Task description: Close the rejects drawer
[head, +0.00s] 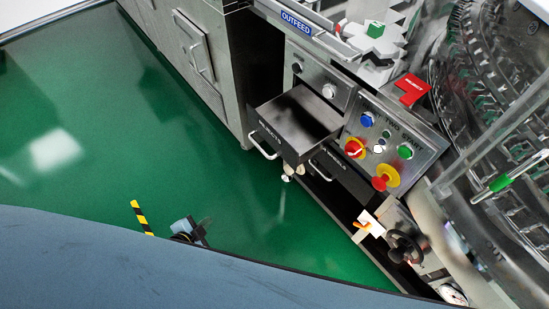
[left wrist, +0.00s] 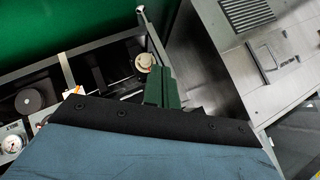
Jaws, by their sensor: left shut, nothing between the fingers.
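In the head view, the open drawer (head: 300,112) sticks out from the machine below the OUTFEED sign. It is an empty-looking dark metal tray with a black front and a light bar handle (head: 262,148). Its front lettering is too small to read surely. A second black drawer front (head: 340,172) sits below and to its right and looks shut. My left gripper (head: 197,232) is low in the picture, to the left of and apart from the open drawer, partly hidden by my arm. My right gripper is not in view.
A control panel (head: 385,138) with colored buttons, including red emergency knobs, is right of the drawers. A handwheel (head: 404,246) is lower right. A red flag (head: 412,90) stands above the panel. The green floor (head: 90,120) left of the drawer is clear.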

